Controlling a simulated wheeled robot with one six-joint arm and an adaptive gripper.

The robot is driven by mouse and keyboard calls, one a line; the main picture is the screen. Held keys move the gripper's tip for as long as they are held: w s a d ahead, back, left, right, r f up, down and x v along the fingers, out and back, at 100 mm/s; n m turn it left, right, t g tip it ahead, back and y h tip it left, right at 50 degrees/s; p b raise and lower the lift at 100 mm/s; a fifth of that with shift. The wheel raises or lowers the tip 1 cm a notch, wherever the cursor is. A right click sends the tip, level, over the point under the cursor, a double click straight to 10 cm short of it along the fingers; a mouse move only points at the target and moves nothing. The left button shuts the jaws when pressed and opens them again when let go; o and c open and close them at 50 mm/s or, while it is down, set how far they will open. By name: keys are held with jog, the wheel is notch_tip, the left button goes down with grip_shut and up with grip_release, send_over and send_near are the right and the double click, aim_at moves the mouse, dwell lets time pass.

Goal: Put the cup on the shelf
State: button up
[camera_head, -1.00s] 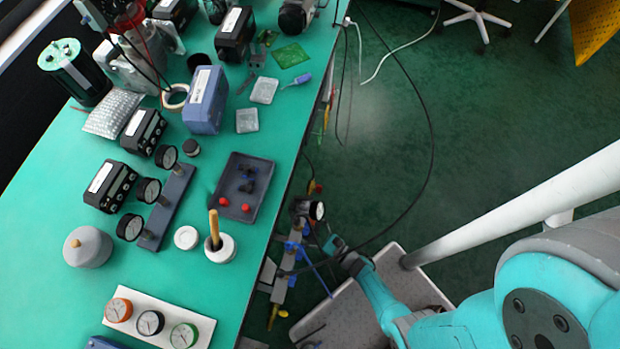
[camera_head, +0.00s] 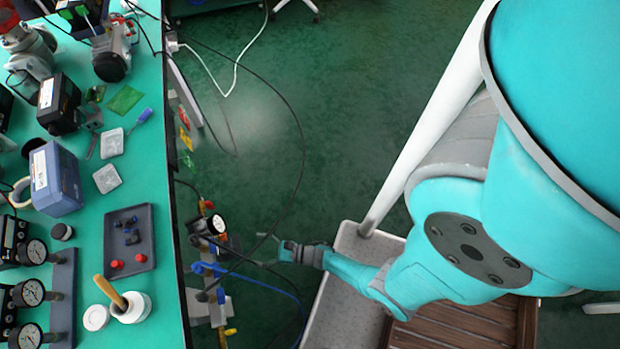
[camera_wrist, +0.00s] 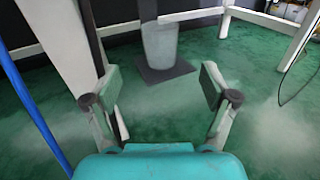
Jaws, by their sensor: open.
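A white round pot (camera_head: 131,308) with a wooden stick leaning in it stands on the green bench. I cannot tell whether it is the cup; no other clear cup shows. No shelf can be made out for certain. My gripper (camera_head: 272,246) hangs beyond the bench's right edge, over the floor side, to the right of the pot and apart from it. In the wrist view my gripper (camera_wrist: 167,92) has its two fingers spread wide with nothing between them; green floor and the foot of a grey post show beyond.
A dark tray (camera_head: 113,262) with red and blue-black parts lies near the bench edge, behind a white lid (camera_head: 96,317). Gauges (camera_head: 30,293) line the left. Hoses, cables and a valve assembly (camera_head: 213,240) hang beside the bench, close to my gripper. Open floor (camera_head: 340,110) lies beyond.

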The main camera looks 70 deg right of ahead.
jog(key=s+r+m+h, duration=0.4)
jog(key=s+r+m, duration=1.1)
jog(key=m, duration=0.4)
jog(key=s+r+m+g, duration=0.1)
jog(key=s+r+m, duration=0.2)
jog(key=r+m, duration=0.6)
jog(key=s+r+m+g, duration=0.1)
jog(key=s+r+m, duration=0.2)
jog(key=r+m, duration=0.7)
notch_tip(320, 180, up, 8)
jog(key=shift+s+f+g, duration=0.1)
jog(key=shift+s+g, duration=0.3)
jog(key=shift+a, duration=0.1)
